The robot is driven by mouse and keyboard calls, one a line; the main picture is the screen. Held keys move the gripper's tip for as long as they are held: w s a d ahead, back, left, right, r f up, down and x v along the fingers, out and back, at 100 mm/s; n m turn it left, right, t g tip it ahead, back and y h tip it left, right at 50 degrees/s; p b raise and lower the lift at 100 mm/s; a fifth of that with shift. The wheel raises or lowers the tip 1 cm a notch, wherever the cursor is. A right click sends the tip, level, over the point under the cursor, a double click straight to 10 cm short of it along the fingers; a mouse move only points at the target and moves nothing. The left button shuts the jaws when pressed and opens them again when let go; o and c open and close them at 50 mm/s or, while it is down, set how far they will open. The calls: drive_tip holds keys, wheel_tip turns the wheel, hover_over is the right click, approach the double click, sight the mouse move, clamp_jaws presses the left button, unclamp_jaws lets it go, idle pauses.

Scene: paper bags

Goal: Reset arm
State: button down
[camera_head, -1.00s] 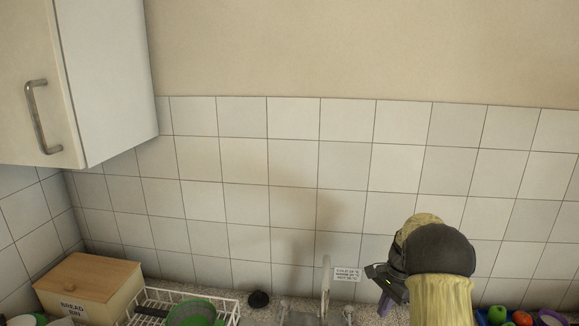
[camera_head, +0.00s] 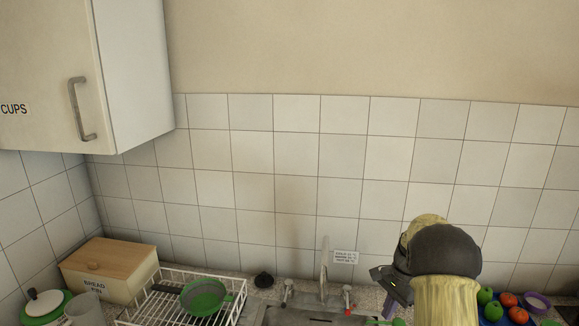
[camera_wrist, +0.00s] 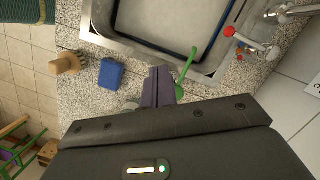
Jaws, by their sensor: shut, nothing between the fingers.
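My gripper (camera_wrist: 158,86) shows in the wrist view with its two dark fingers together, shut and empty. It points down over the speckled worktop at the edge of the sink. In the head view my gripper (camera_head: 391,291) is at the lower right, in front of the tiled wall, and my arm hides part of the worktop behind it. A green-handled utensil (camera_wrist: 187,72) lies close by the fingers at the sink edge. A blue sponge-like block (camera_wrist: 111,74) lies on the worktop to the left of the fingers.
The sink (camera_wrist: 103,22) has a red-topped tap (camera_wrist: 230,32). A white dish rack (camera_head: 152,312) holds a green pan (camera_head: 203,296), beside a bread bin (camera_head: 110,270). A wall cupboard (camera_head: 135,70) hangs upper left. Fruit (camera_head: 507,300) sits at the right. Air before the tiles is clear.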

drive_tip(key=s+a+r+n+t, duration=0.1)
drive_tip(key=s+a+r+n, duration=0.1)
drive_tip(key=s, duration=0.6)
drive_tip(key=s+a+r+n+t+h, duration=0.1)
drive_tip(key=s+a+r+n, duration=0.1)
drive_tip(key=s+a+n, duration=0.3)
drive_tip(key=s+a+r+n+t+h, duration=0.1)
drive_tip(key=s+a+n, duration=0.3)
drive_tip(key=s, duration=0.6)
drive_tip(key=shift+s+a+r+n+t, duration=0.2)
drive_tip(key=shift+s+r+n+t, duration=0.15)
drive_tip(key=shift+n, duration=0.75)
drive_tip(key=shift+s+r, duration=0.1)
